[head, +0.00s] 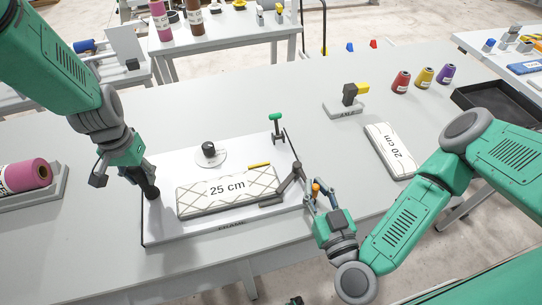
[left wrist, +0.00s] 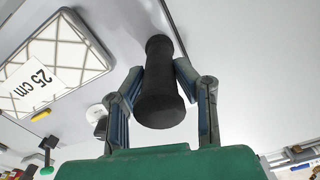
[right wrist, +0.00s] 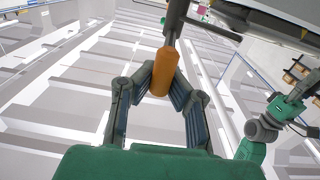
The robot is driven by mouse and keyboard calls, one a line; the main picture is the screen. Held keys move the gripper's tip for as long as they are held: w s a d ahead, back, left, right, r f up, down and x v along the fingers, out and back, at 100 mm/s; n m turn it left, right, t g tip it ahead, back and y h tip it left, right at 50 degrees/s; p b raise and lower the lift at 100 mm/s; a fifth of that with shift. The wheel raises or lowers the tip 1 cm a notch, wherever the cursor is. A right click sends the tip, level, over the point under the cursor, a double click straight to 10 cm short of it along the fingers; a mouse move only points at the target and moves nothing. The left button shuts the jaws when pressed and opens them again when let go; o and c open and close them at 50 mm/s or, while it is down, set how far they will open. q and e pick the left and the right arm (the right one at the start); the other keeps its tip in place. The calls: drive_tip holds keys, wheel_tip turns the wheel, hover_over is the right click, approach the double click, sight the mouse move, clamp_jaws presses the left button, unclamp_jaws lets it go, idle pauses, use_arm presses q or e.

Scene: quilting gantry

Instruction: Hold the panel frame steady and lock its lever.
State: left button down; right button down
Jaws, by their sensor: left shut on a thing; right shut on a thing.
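The white panel frame (head: 165,225) lies on the table with a quilted panel marked 25 cm (head: 250,183) on it. My left gripper (head: 152,190) is shut on a black upright handle at the frame's left side; the handle (left wrist: 160,85) stands between both fingers in the left wrist view. The grey lever (head: 291,179) is at the frame's right edge and has an orange grip (right wrist: 164,72). My right gripper (head: 317,192) is shut on that orange grip, just off the frame's right edge. A green-topped T-handle (head: 276,118) stands at the frame's back edge.
A black knob on a round white base (head: 209,151) and a yellow piece (head: 259,165) are behind the panel. A 20 cm panel (head: 390,150), a black-and-yellow device (head: 350,98) and colored spools (head: 424,77) lie right. A pink roll (head: 25,176) is at far left.

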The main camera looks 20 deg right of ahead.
use_arm(q)
drive_tip(key=shift+s+d+f, duration=0.1)
drive_tip(key=shift+d, duration=0.05)
use_arm(e)
drive_tip(key=shift+w+a, duration=0.15)
drive_tip(key=shift+a, duration=1.6)
drive_tip(key=shift+w+a, duration=0.2)
drive_tip(key=shift+a, duration=0.25)
drive_tip(key=shift+w+a, duration=0.2)
drive_tip(key=shift+a, duration=0.35)
drive_tip(key=c, duration=1.5)
unclamp_jaws()
drive_tip(key=shift+s+f, duration=0.1)
drive_tip(key=shift+s, duration=0.25)
drive_tip(key=s, duration=1.1)
drive_tip(key=shift+s, duration=0.1)
